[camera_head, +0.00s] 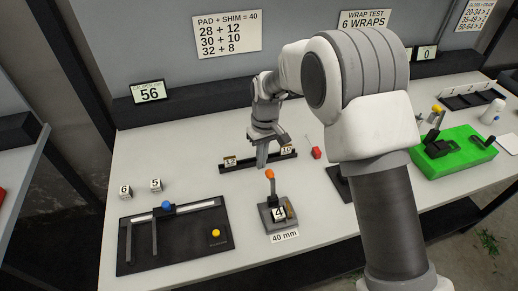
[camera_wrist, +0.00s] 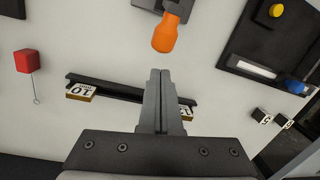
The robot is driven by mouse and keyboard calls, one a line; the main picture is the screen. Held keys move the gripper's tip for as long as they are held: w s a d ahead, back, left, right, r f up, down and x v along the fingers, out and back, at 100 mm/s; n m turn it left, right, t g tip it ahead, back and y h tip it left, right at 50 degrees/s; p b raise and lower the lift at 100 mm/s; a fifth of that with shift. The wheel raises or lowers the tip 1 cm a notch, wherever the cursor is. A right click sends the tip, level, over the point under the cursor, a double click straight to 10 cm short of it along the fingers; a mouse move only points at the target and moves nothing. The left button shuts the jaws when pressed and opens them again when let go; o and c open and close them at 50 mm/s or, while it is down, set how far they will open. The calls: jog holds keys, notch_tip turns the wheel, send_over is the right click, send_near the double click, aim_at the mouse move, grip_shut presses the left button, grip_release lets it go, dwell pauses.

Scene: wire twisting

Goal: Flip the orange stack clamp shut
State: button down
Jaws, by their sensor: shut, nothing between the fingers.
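The stack clamp has an orange knob (camera_head: 270,174) on an upright grey lever, above a dark base plate (camera_head: 268,224) near the table's middle front. A block marked 4 (camera_head: 279,213) sits in the clamp, and a "40 mm" label lies in front of it. In the wrist view the orange knob (camera_wrist: 166,34) is just beyond my fingertips, with a gap between. My gripper (camera_head: 262,163) is shut and empty, pointing down behind the clamp, close to the dark rack. Its shut fingers also show in the wrist view (camera_wrist: 160,75). The clamp's base is mostly cut off there.
A dark rack (camera_head: 232,165) with marked blocks lies behind the clamp. A red cube (camera_head: 316,152) with a wire stands to its right. A black fixture (camera_head: 130,262) with blue and yellow knobs is at left, near blocks 6 and 5. A green fixture (camera_head: 470,160) is at right.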

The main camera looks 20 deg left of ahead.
jog(key=shift+s+d+r, duration=0.4)
jog(key=shift+s+d, duration=0.15)
jog(key=shift+d, duration=0.25)
jog(key=shift+s+d+r+b, duration=0.1)
jog(key=shift+s+r+b, duration=0.05)
jog(key=shift+b, duration=0.3)
